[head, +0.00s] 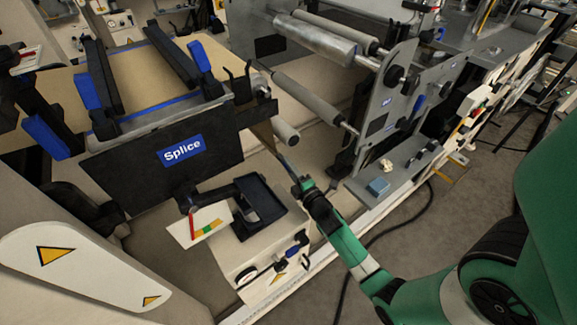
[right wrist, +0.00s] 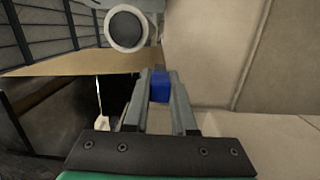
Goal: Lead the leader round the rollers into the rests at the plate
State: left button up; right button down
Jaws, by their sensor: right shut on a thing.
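My right gripper (head: 286,163) is in front of the lower roller (head: 287,132), to the right of the Splice plate (head: 140,165). In the right wrist view its fingers (right wrist: 160,82) are shut on a small blue piece (right wrist: 160,90). The brown kraft leader (right wrist: 85,65) stretches beside and beyond the fingers; whether the blue piece is joined to it is hard to tell. A strip of leader shows in the head view (head: 264,136). A roller's round end (right wrist: 126,28) is ahead of the fingers. Black forked rests (head: 237,82) stand at the plate's right end. My left gripper is out of view.
More rollers (head: 312,100) run from the grey side frame (head: 385,100) at upper right. A black tray (head: 262,205) sits on the light cabinet below. A grey shelf (head: 395,178) with a blue block lies to the right. A dark cable crosses the floor.

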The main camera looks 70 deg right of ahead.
jog(key=shift+s+d+f+p, duration=0.35)
jog(key=shift+s+d+f, duration=0.1)
jog(key=shift+d+f, duration=0.15)
jog(key=s+d+p, duration=0.5)
jog(key=d+p, duration=0.1)
jog(key=shift+d, duration=0.35)
jog(key=shift+s, duration=0.1)
